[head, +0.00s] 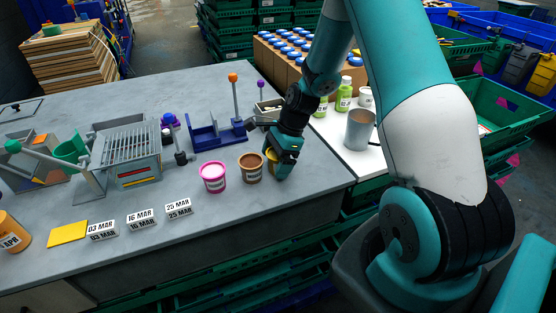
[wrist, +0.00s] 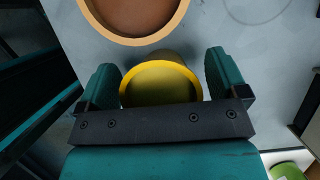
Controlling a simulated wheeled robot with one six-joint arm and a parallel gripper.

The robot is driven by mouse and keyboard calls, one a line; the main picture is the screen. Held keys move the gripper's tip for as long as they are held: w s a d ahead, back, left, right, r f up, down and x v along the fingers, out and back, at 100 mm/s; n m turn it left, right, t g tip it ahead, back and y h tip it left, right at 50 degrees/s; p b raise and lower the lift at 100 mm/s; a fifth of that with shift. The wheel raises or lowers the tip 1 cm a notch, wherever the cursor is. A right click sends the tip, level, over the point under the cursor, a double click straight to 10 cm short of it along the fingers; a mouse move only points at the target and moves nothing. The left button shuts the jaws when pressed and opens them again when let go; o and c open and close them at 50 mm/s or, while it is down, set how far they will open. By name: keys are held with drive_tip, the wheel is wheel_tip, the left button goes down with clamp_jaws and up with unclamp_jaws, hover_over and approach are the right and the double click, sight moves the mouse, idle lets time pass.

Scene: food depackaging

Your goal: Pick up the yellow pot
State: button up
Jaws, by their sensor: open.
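The yellow pot (wrist: 160,82) shows in the wrist view between the two teal fingers of my gripper (wrist: 163,82). A gap shows between the pot and the right finger; the left finger is close to its side. In the head view the yellow pot (head: 272,161) is mostly hidden behind my gripper (head: 280,158), near the counter's front edge. My gripper is open around it, pointing down. The pot's base is hidden in both views.
A brown pot (head: 251,169) stands just left of the yellow pot, and its rim (wrist: 180,28) is close in the wrist view. A pink pot (head: 213,178) stands further left. Date blocks (head: 141,219) lie in front. A grey cup (head: 359,129) stands on the white surface at right.

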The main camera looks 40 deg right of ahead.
drive_tip(key=c, duration=0.9)
drive_tip(key=shift+c, duration=0.2)
